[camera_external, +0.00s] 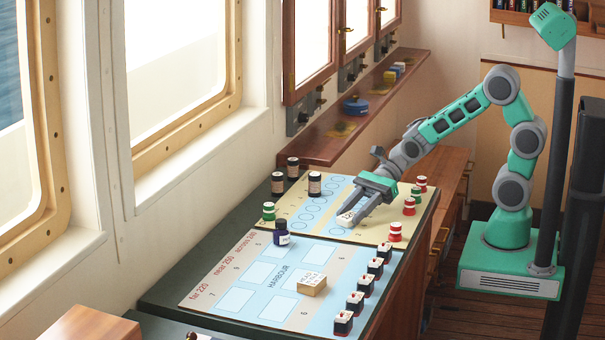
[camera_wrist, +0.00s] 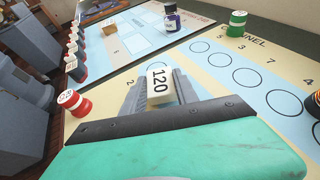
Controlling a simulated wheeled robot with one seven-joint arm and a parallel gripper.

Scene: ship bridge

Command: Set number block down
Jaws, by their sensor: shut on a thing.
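The number block (camera_wrist: 158,84), white with "120" on its face, sits between my gripper's fingers in the wrist view. In the external view the pale block (camera_external: 345,218) shows at the fingertips of my gripper (camera_external: 350,211). My gripper (camera_wrist: 158,90) is shut on it, low over the yellow and blue channel sheet (camera_external: 292,231). I cannot tell whether the block touches the sheet. A second block (camera_external: 312,284), wooden with a pale top, stands on the harbour sheet (camera_external: 240,285).
A dark blue bottle (camera_external: 282,234) stands near the sheets' shared edge. A green-and-white piece (camera_external: 268,212) and several black jars (camera_external: 315,184) stand left of my gripper. Red-and-white pieces (camera_external: 395,232) and a row of dark pieces (camera_external: 355,302) line the right side.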

